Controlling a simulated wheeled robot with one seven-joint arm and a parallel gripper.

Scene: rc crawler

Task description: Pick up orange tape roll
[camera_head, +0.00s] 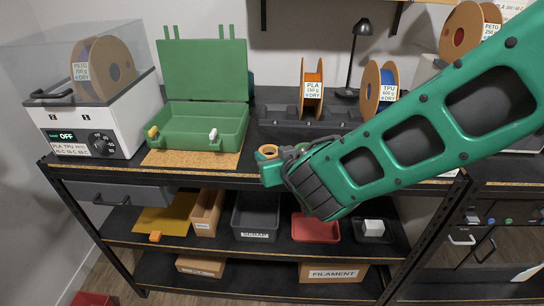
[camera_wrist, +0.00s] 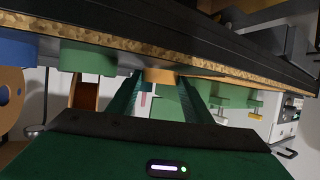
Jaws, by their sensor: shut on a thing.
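The orange tape roll (camera_head: 260,153) is at the front edge of the bench top, right of the open green case. My gripper (camera_head: 271,158) is around it, coming from the right. In the wrist view, the orange roll (camera_wrist: 160,76) sits between the fingertips of my gripper (camera_wrist: 162,82), which are shut on it. The wrist picture is upside down, with the bench edge above the roll. I cannot tell whether the roll still touches the bench. My arm covers much of the right side in the head view.
The green case (camera_head: 198,125) stands open on the bench (camera_head: 105,172). A dryer box (camera_head: 90,120) is at left, filament spools (camera_head: 312,82) and a black lamp (camera_head: 354,60) behind. A green roll (camera_wrist: 88,58) and a blue roll (camera_wrist: 16,50) show in the wrist view. Bins fill the shelf below.

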